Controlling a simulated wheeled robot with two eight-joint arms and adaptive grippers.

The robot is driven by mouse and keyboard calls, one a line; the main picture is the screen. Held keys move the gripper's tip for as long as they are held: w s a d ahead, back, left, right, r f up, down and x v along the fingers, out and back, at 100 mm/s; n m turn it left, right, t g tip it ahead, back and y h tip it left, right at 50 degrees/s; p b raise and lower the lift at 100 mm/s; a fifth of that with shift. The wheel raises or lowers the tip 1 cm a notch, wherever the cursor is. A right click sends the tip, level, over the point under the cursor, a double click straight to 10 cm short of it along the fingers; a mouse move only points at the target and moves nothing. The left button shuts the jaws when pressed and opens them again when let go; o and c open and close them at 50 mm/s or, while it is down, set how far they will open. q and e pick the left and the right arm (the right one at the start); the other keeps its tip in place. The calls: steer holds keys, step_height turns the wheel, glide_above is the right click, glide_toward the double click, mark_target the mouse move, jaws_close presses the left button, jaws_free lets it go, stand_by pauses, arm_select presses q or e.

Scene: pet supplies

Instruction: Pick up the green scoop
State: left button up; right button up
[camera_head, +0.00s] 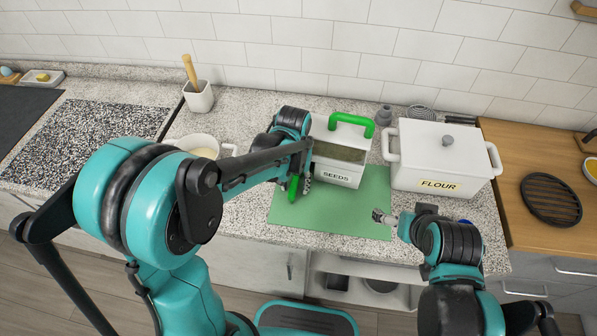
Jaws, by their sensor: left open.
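A narrow bright green piece (293,187), which looks like part of the green scoop, shows at the left edge of the green mat (330,212). The rest of it is hidden by my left arm. My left gripper (299,186) is open and right at this green piece; I cannot tell whether the fingers touch it. A white bin labelled SEEDS (337,176) stands just right of it, with a thick green arched handle (352,121) on top. My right gripper (382,216) is small in view over the mat's right part, apart from the green piece; its jaw state is unclear.
A white lidded FLOUR box (438,160) stands right of the bin. A white bowl (198,147) is partly behind my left arm. A white holder (198,97) with a wooden handle stands at the back. A black trivet (551,200) lies on the wooden counter at right.

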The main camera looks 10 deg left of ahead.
arm_select(q)
jaws_close()
steer(key=shift+r, duration=0.15)
stand_by(0.4)
